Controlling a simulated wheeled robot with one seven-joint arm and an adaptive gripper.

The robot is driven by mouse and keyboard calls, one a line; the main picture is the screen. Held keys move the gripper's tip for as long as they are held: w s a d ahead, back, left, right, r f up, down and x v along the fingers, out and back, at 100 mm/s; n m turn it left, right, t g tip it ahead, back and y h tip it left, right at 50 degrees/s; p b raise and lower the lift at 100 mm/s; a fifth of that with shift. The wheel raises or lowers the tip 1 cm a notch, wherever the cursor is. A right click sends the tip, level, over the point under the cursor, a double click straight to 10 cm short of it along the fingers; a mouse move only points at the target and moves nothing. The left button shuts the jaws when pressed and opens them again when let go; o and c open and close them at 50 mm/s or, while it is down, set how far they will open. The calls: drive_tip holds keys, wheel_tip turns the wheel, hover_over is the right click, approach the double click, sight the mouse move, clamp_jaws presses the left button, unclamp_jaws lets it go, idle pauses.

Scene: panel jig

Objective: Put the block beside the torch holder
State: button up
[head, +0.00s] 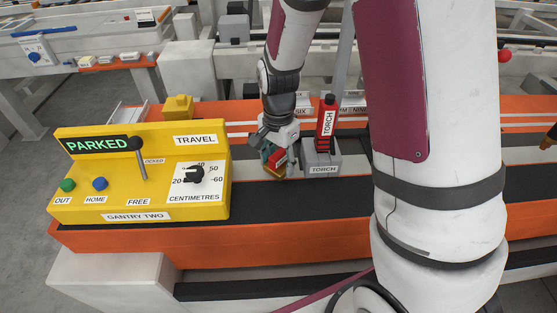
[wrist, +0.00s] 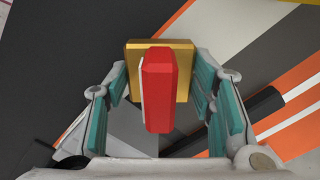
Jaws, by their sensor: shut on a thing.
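The block, with a red upper part and a gold square base, is held between the teal fingers of my gripper in the wrist view (wrist: 158,92). In the head view my gripper (head: 273,156) is shut on the block (head: 276,162), just left of the torch holder. The grey torch holder (head: 322,169), labelled TORCH, stands on the dark strip, and the red torch (head: 327,122) stands upright in it. Whether the block's base touches the surface below, I cannot tell.
A yellow control panel (head: 140,176) reading PARKED, with a lever, buttons and a dial, stands at left. A small yellow piece (head: 178,106) sits behind it. The dark strip (head: 290,201) in front of the holder is clear. My own arm covers the right.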

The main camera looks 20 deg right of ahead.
drive_tip(key=shift+f, duration=0.55)
idle(0.4)
drive_tip(key=o, duration=1.7)
drive_tip(key=shift+c, duration=0.2)
drive_tip(key=shift+r, duration=0.1)
wheel_tip(320, 180, up, 11)
drive_tip(key=shift+f, duration=0.1)
drive_tip(key=shift+s+r, duration=0.15)
drive_tip(key=shift+r, duration=0.65)
drive_tip(key=s+r+n+t+p, duration=0.2)
drive_tip(key=s+r+n, duration=0.4)
drive_tip(key=s+r, duration=0.3)
drive_tip(key=s+r+n+t+p, duration=0.2)
drive_tip(key=s+r+n+p, duration=0.3)
drive_tip(key=s+r, duration=0.5)
drive_tip(key=s+n, duration=0.1)
drive_tip(key=s, duration=0.5)
drive_tip(key=shift+d+n+p, duration=0.15)
drive_tip(key=shift+n+p, duration=0.15)
